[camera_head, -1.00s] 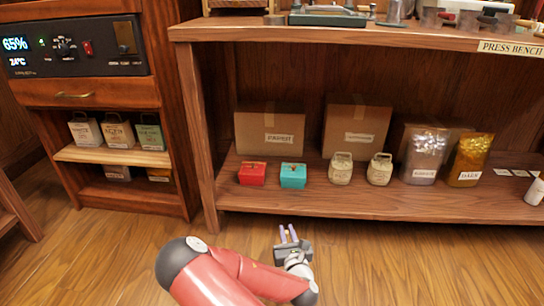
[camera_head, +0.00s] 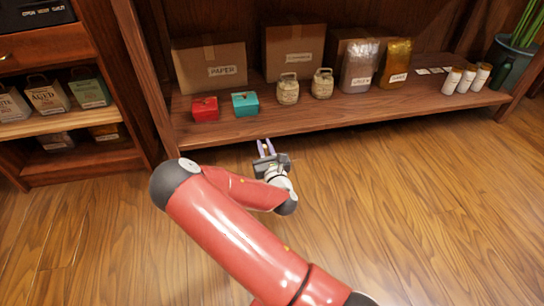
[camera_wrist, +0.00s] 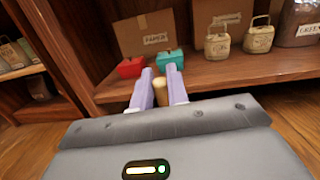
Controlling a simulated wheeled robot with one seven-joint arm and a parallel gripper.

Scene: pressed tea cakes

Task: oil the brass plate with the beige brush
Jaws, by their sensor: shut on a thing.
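My gripper (camera_head: 265,146) is in front of the low shelf's front edge, its fingers pointing at the shelf. In the wrist view my gripper (camera_wrist: 160,76) has its two pale lilac fingers shut on a short, rounded beige piece (camera_wrist: 160,93). This looks like part of the beige brush; its bristles cannot be made out. The brass plate is not seen in either current view.
The low shelf (camera_head: 330,122) holds a red box (camera_head: 205,109), a teal box (camera_head: 245,104), two beige tins, cardboard cartons, foil bags and white bottles. A cabinet with tea bags (camera_head: 47,95) stands at left. The wooden floor (camera_head: 420,200) at right is clear.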

